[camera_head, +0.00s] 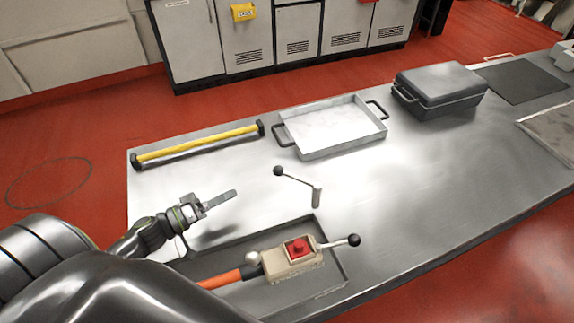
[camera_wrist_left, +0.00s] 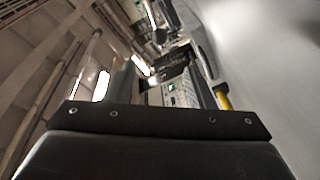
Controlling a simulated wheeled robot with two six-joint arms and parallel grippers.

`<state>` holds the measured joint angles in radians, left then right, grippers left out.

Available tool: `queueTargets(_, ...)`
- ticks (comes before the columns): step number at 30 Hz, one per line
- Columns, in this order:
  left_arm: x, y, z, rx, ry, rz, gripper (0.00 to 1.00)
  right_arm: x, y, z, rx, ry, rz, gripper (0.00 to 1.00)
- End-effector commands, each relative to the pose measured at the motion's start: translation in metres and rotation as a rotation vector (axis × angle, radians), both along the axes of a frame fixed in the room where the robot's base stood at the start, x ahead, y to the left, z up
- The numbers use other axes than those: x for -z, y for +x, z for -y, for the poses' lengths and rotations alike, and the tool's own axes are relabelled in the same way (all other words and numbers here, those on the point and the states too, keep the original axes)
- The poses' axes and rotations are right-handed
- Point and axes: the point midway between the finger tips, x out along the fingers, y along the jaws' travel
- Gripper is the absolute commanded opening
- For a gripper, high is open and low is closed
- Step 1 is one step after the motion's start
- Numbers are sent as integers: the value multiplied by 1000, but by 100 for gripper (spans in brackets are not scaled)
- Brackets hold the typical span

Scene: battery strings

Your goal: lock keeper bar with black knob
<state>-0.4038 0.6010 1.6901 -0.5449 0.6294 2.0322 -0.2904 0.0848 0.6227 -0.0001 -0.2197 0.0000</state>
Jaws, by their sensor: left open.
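A thin bar with a black knob (camera_head: 278,171) on its end reaches left from a short upright metal post (camera_head: 317,196) on the steel table. A second rod with a black knob (camera_head: 354,240) sticks out of the right side of a beige box (camera_head: 291,258) with a red button. The picture does not settle which one is the keeper bar. My left gripper (camera_head: 222,200) is open and empty above the table, left of the post and apart from both knobs. My right gripper is not in view.
The box sits in a sunken tray (camera_head: 335,278) with an orange cable (camera_head: 220,279). A yellow bar (camera_head: 198,144), a white handled tray (camera_head: 345,150) and a dark grey case (camera_head: 440,85) stand farther back. The table right of the post is clear.

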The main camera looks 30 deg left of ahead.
Motion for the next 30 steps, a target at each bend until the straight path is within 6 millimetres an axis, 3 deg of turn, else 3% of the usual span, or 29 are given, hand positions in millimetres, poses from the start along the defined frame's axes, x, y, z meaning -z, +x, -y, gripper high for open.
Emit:
queueTargets(9, -4, 54, 32, -1, -4, 4, 49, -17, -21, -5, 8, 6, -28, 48)
queueTargets(18, -2, 109, 64, -1, -2, 2, 49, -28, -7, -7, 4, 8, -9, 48)
queueTargets(24, 0, 133, 78, 0, -2, 1, 49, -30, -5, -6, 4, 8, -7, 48)
queueTargets(30, 1, 142, 83, -1, 1, 0, 49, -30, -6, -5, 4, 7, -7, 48)
